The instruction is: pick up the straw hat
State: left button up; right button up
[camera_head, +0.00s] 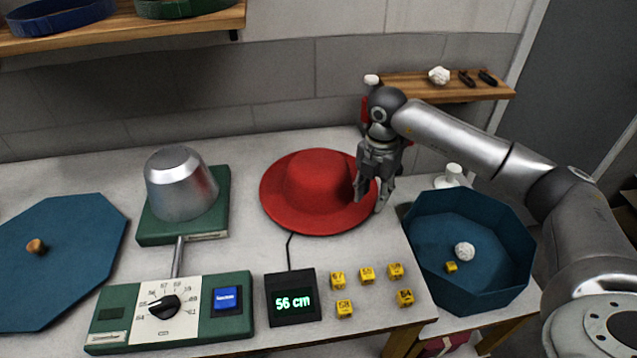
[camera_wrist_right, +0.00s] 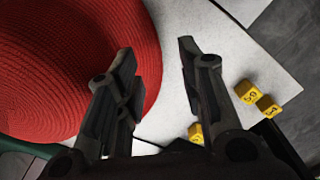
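The straw hat (camera_head: 308,178) is red, with a woven texture, and sits crown up on the white table at the back middle. In the right wrist view the hat (camera_wrist_right: 65,60) fills the left side. My right gripper (camera_head: 369,204) points down at the right edge of the brim. It also shows in the right wrist view (camera_wrist_right: 157,55), open, with nothing held between its fingers. There one finger overlaps the brim edge and the other is over bare table. Whether a finger touches the brim I cannot tell. My left gripper is not in view.
A metal hat block on a green press (camera_head: 182,185) stands left of the hat. A 56 cm display (camera_head: 292,298) and several yellow numbered cubes (camera_head: 366,274) lie in front. A blue octagonal bin (camera_head: 512,282) is right, a blue octagonal lid (camera_head: 70,240) left. A shelf (camera_head: 435,90) is behind.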

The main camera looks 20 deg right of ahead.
aim_at(368, 210)
jog(key=f, duration=0.1)
jog(key=f+p, duration=0.1)
jog(key=f, duration=0.1)
jog(key=f+p, duration=0.1)
jog(key=f, duration=0.1)
jog(key=shift+w, duration=0.35)
jog(key=shift+d+f, duration=0.1)
jog(key=shift+f, duration=0.2)
grip_shut()
